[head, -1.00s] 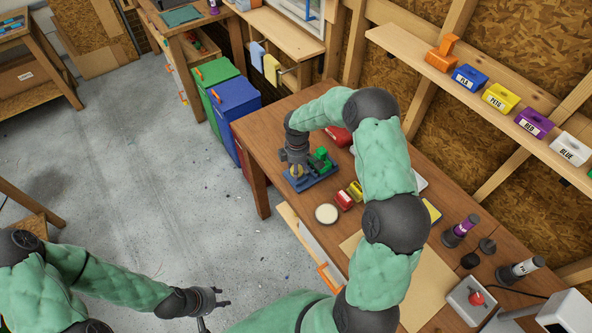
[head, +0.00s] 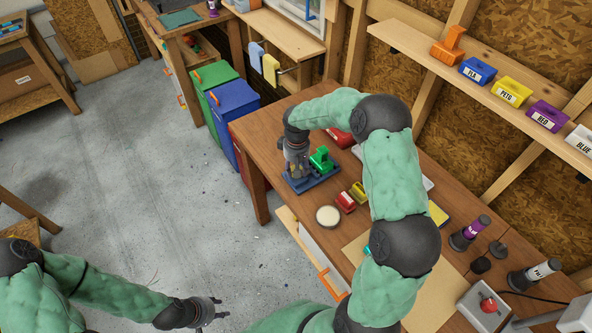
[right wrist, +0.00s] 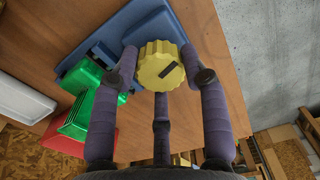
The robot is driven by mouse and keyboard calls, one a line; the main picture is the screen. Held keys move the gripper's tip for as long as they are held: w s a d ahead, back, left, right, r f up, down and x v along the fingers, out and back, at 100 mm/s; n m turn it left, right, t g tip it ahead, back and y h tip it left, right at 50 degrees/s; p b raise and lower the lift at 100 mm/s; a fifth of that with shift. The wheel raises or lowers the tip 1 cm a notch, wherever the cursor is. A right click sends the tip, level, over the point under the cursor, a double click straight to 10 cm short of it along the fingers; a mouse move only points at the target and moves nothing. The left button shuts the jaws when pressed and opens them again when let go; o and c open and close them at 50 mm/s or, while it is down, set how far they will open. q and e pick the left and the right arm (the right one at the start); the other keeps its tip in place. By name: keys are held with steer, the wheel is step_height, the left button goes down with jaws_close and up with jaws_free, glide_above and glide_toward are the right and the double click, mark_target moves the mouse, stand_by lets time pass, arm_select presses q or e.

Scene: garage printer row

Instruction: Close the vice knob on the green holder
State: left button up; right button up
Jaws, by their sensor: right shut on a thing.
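The green holder (head: 321,160) stands on a blue base (head: 323,177) near the workbench's left end. In the right wrist view the green holder (right wrist: 104,104) is left of the fingers, with the blue base (right wrist: 135,28) behind the knob. The yellow ridged knob (right wrist: 157,62) has a dark slot mark on its face. My right gripper (right wrist: 160,78) is shut on this knob, with fingers at its sides. In the head view the right gripper (head: 297,170) covers the knob. My left gripper (head: 222,308) is open and empty over the floor, away from the bench.
A red block (head: 345,202), a yellow block (head: 358,191) and a round pale dish (head: 328,216) lie near the base. Purple and white labelled cylinders (head: 469,232) stand farther right. Labelled bins line the wall shelf (head: 435,58). Green and blue bins (head: 235,102) stand beyond the bench.

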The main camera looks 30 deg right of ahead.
steer(key=m, duration=0.1)
steer(key=m+b, duration=0.1)
steer(key=m, duration=0.2)
steer(key=shift+s+f+m+b, duration=0.25)
steer(key=shift+s+m+b, duration=0.05)
steer(key=shift+b, duration=0.1)
steer(key=shift+a+m+b, duration=0.15)
steer(key=shift+m+b, duration=0.45)
steer(key=shift+m, duration=1.6)
steer(key=shift+s+a+f, duration=0.1)
steer(key=o, duration=1.1)
steer(key=shift+o, duration=0.2)
steer(key=shift+r, duration=0.25)
steer(key=shift+w+r, duration=0.1)
steer(key=shift+w, duration=0.1)
steer(key=shift+r, duration=0.3)
step_height(320, 180, up, 11)
